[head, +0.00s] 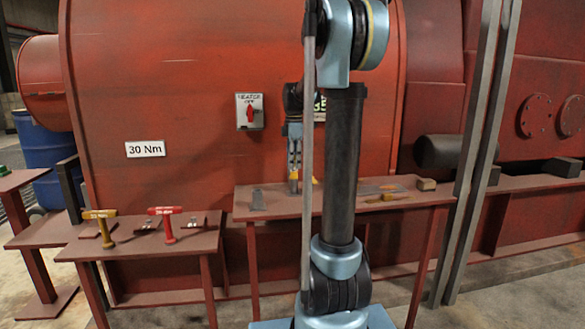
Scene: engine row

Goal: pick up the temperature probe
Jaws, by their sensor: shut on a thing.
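My gripper (294,183) is low over the right-hand table, pointing down, at the left side of my arm column. It is shut on a small yellow-orange thing (293,176), which I take to be the temperature probe. It is small in the head view and partly covered by the fingers. Its lower end is close to the table top; I cannot tell whether it touches.
The right-hand table (270,206) also bears a grey piece (258,199), a yellow-handled tool (385,198) and a brown block (426,184). The left table (120,248) holds a yellow T-handle (104,228) and a red T-handle (167,224). Grey posts (478,150) stand at right.

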